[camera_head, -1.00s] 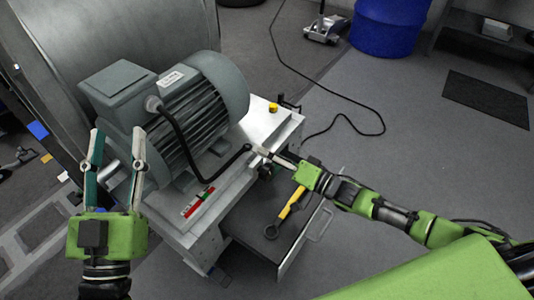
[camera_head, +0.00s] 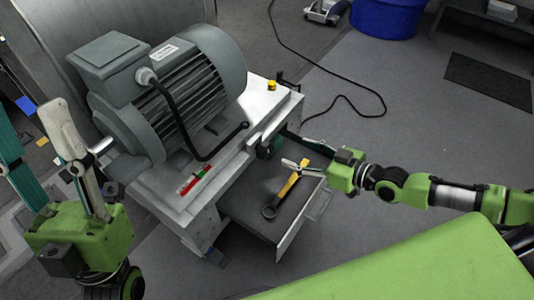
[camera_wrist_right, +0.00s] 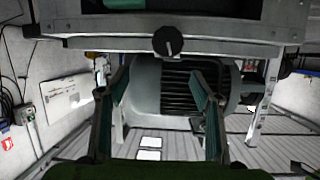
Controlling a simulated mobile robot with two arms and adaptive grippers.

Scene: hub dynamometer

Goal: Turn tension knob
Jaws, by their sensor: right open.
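The tension knob appears to be the round black knob (camera_wrist_right: 168,41) with a pale pointer line, on the bench's side panel in the right wrist view. In the head view it is not clearly visible; a dark part shows on the bench side by my right fingertips. My right gripper (camera_head: 285,147) is open and empty beside the bench, above the drawer. Its spread fingers (camera_wrist_right: 155,95) flank the view in the right wrist picture, apart from the knob. My left gripper (camera_head: 30,115) is open and empty at the far left, near the grey motor (camera_head: 165,90).
An open drawer (camera_head: 240,208) below the right gripper holds a yellow-handled tool (camera_head: 288,187). A cable and a blue barrel (camera_head: 388,15) are behind.

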